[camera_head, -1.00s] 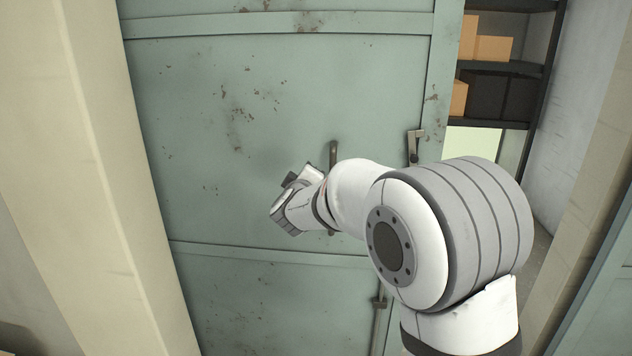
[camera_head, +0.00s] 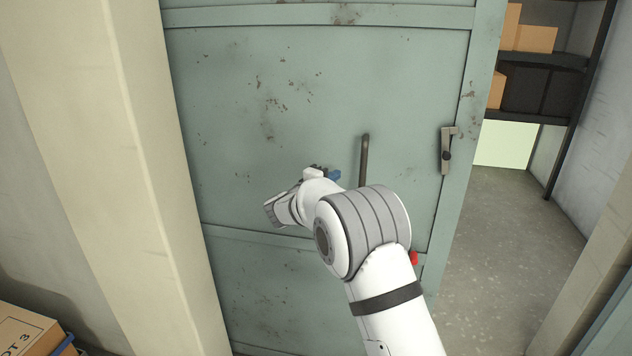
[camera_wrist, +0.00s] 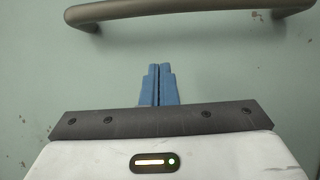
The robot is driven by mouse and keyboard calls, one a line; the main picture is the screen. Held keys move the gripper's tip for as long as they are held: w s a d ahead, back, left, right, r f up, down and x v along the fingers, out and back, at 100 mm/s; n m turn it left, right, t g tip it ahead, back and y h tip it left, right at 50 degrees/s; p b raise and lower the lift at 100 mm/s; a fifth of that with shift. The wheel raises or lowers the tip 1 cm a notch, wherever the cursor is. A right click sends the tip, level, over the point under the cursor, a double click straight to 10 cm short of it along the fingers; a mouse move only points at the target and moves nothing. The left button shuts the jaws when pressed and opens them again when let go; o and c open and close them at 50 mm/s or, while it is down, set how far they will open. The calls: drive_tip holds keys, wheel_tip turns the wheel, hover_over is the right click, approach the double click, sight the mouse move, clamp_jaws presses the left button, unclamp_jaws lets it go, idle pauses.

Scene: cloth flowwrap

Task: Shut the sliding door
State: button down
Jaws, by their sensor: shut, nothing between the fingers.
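The sliding door (camera_head: 290,95) is a worn green metal panel with rust spots. An open gap shows to its right, with a floor and shelves beyond. Its dark bar handle (camera_head: 364,160) stands upright in the head view, and it crosses the top of the wrist view (camera_wrist: 190,10). A latch (camera_head: 447,150) sits near the door's right edge. My gripper (camera_wrist: 159,85) has its blue fingers together and empty, pointing toward the handle but apart from it. In the head view my gripper (camera_head: 333,174) is just left of the handle, partly hidden by my arm.
A cream pillar (camera_head: 110,150) stands left of the door. Through the gap is a dark shelf (camera_head: 540,60) with boxes. The floor (camera_head: 495,230) in the gap looks clear. A cardboard box (camera_head: 28,335) is at the lower left.

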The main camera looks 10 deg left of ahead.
drive_tip(key=shift+d, duration=2.2)
